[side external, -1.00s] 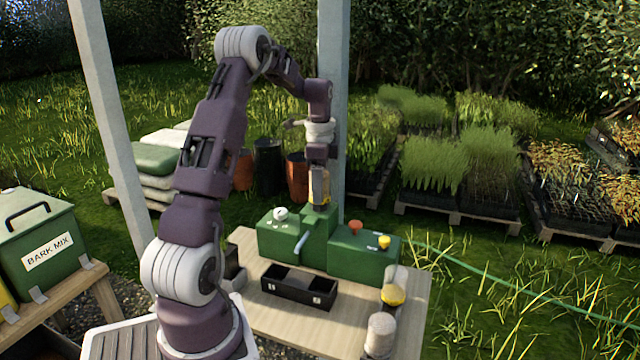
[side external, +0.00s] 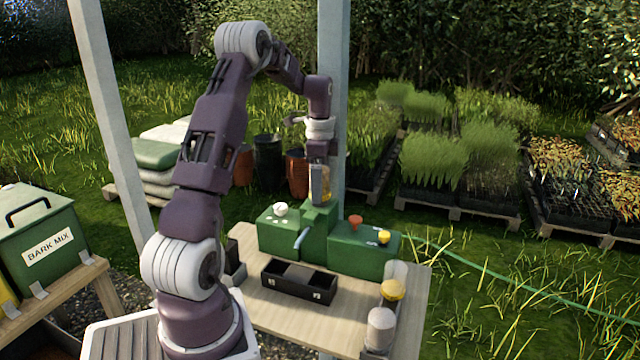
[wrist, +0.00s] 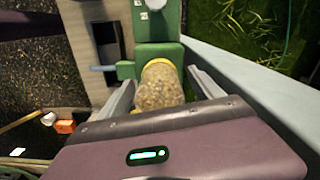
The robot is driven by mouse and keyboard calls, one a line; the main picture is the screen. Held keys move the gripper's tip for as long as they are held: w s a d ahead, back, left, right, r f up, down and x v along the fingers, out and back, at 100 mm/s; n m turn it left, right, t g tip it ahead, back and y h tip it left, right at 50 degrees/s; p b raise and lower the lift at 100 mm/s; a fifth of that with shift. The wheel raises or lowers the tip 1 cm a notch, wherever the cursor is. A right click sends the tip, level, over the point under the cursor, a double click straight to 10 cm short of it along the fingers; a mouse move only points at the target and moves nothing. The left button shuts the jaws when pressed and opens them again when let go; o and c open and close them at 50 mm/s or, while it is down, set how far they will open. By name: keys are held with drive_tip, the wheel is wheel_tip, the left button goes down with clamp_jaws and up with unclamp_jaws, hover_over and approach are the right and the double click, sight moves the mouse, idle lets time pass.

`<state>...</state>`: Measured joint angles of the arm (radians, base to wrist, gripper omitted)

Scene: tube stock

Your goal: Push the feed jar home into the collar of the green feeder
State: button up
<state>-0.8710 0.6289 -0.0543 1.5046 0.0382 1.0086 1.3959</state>
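The green feeder (side external: 365,258) stands on the bench, its raised collar block (side external: 318,217) below my gripper; the block also shows in the wrist view (wrist: 172,50). The feed jar (wrist: 160,88), clear with grainy tan contents and a yellow band at its far end, stands upright at the collar; it also shows in the side view (side external: 324,184). How deep it sits I cannot tell. My gripper (wrist: 163,76) is around the jar with a finger on each side. It looks open, with a gap showing on the right; contact on the left is unclear.
A blue-grey lever (side external: 301,238) sticks out from the feeder front. A black open tray (side external: 299,282) lies before it. Orange (side external: 355,220) and yellow (side external: 384,237) knobs top the feeder. Two more jars (side external: 392,289) (side external: 380,328) stand at the bench's right. A post rises close behind.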

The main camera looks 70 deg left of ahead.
wheel_tip(320, 180, up, 7)
drive_tip(key=shift+r, duration=0.1)
idle(0.4)
drive_tip(key=s+d+r+n+t+y, duration=0.1)
drive_tip(key=s+d+r+n+t, duration=0.3)
drive_tip(key=d, duration=0.8)
drive_tip(key=s+d+r+g, duration=0.15)
drive_tip(key=d+r, duration=0.35)
drive_tip(key=d, duration=0.8)
drive_tip(key=s+d+f+n+t+h, duration=0.1)
drive_tip(key=s+d+f+n+t, duration=0.1)
drive_tip(key=s+d, duration=0.7)
drive_tip(key=s+f+t, duration=0.1)
drive_tip(key=s, duration=0.2)
drive_tip(key=shift+s+f+n, duration=0.3)
drive_tip(key=shift+s+n, duration=0.05)
drive_tip(key=shift+n, duration=0.05)
